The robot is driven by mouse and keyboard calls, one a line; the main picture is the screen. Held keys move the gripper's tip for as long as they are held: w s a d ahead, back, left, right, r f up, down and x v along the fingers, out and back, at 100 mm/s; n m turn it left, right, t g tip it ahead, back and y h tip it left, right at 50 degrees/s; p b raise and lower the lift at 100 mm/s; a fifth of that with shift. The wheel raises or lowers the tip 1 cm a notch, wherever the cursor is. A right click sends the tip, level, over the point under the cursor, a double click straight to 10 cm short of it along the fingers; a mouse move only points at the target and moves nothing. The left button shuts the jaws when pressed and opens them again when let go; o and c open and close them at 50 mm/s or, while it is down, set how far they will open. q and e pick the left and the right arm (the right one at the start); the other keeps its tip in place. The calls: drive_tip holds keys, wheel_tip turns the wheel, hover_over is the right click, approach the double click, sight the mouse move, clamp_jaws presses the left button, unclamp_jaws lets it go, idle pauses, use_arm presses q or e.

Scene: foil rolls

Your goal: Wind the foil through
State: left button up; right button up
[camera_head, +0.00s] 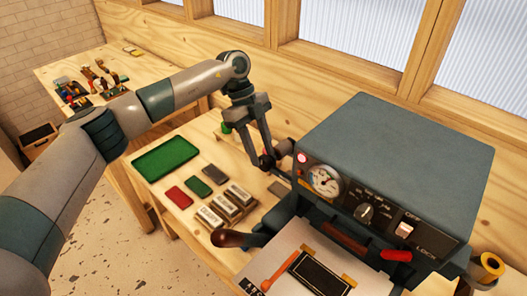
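A grey stamping machine (395,150) stands on the bench at the right. Its front has a round gauge (324,181), a dial, a switch and a lit red lamp. My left gripper (268,161) hangs beside the machine's left front corner, near the lamp and gauge. Its dark fingers overlap dark parts there, so I cannot tell its opening or any contact. My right gripper is out of view.
A green tray (165,158), a red block (179,197) and several small blocks lie on the bench left of the machine. A brown-handled lever (230,238) sticks out at the machine's left. A dark plate (320,274) lies on the white bed in front. A second table (90,75) stands behind.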

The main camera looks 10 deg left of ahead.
sight(267, 159)
use_arm(q)
drive_tip(key=shift+p+x, duration=0.4)
drive_tip(key=shift+x, duration=0.95)
clamp_jaws()
drive_tip(key=shift+d+t+y+b, duration=0.1)
drive_tip(key=shift+t+y+b, duration=0.5)
drive_tip(key=shift+y+b, duration=0.2)
drive_tip(key=t+y+b, duration=0.1)
drive_tip(key=b, duration=0.1)
drive_tip(key=y+b, duration=0.1)
drive_tip(key=b, duration=0.1)
drive_tip(key=t+y+b, duration=0.1)
drive_tip(key=b, duration=0.1)
drive_tip(key=shift+s+d+f+t+b, duration=0.2)
drive_tip(key=shift+d+f+t+b, duration=0.1)
drive_tip(key=shift+b, duration=0.1)
drive_tip(key=shift+r+t+y+b, duration=0.3)
drive_tip(key=shift+y+b, duration=0.3)
drive_tip(key=shift+b, duration=0.3)
